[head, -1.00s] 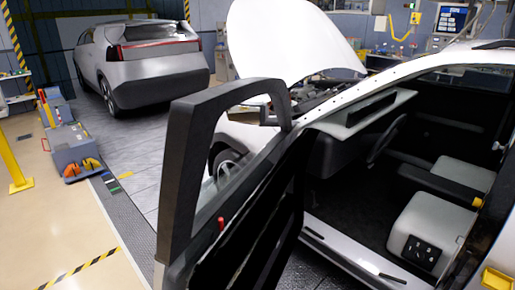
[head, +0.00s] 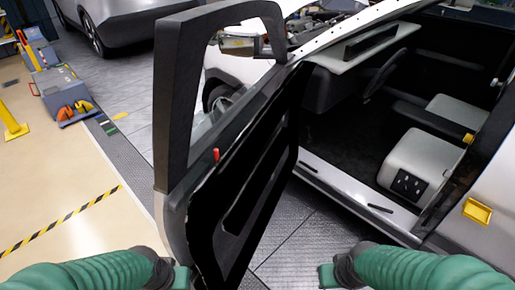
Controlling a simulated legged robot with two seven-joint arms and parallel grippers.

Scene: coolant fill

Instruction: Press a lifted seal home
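An open car door (head: 180,110) with a dark frame stands in the middle of the head view. A small red piece (head: 216,154) sits on its inner edge; I cannot tell whether it belongs to the seal. The door opening with its sill (head: 345,193) is to the right. No lifted stretch of seal can be made out. My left arm in its green sleeve comes in at the bottom left, and my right arm at the bottom right. Only small green end parts show, the left beside the door's lower edge, the right below the sill. Whether either gripper is open cannot be seen.
Inside the car are a light grey seat (head: 418,160) and a dark floor. A yellow part (head: 477,211) is on the body at right. A tool cart (head: 58,88) and a yellow post (head: 10,118) stand at left. Open floor lies left of the door.

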